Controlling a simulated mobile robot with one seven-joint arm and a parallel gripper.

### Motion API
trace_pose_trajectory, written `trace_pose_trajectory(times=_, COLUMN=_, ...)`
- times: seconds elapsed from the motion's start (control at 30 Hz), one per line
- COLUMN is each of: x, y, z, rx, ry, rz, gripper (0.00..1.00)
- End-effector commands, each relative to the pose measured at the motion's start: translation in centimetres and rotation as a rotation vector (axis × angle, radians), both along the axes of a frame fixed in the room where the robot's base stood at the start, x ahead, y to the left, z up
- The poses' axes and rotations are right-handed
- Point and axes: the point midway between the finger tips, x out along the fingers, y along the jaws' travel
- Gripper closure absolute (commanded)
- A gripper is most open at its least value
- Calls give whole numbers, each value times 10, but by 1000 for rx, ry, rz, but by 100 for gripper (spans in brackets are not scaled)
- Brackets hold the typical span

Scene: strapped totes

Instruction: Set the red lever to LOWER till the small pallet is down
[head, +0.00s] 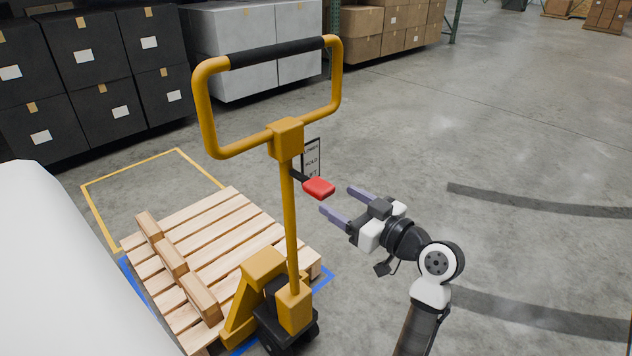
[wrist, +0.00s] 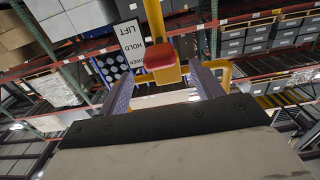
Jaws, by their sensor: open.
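The red lever (head: 319,188) sticks out from the yellow pallet jack's post (head: 291,225), below its handle loop. A label plate (head: 312,158) with LOWER and HOLD stands behind it. In the wrist view the red lever (wrist: 160,55) lies ahead of and between my fingertips, and the plate (wrist: 132,43) reads LIFT, HOLD and part of LOWER. My gripper (head: 347,201) is open and empty, just right of the lever and apart from it. The small wooden pallet (head: 205,240) sits around the jack's forks. Its height above the floor is hard to tell.
A blue floor outline (head: 323,280) runs beside the pallet, and a yellow outline (head: 130,177) lies behind it. Black boxes (head: 60,80), grey boxes (head: 260,45) and brown cartons (head: 395,25) stand at the back. The floor to the right is clear.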

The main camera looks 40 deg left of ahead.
Motion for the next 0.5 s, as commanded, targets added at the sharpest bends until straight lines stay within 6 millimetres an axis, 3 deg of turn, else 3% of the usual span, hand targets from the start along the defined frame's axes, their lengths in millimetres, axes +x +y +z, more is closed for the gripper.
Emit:
trace_pose_trajectory(times=0.2, x=3, y=47, z=3, rx=0, ry=2, rz=3, gripper=35)
trace_pose_trajectory(times=0.5, x=6, y=80, z=1, rx=0, ry=1, rz=0, gripper=35)
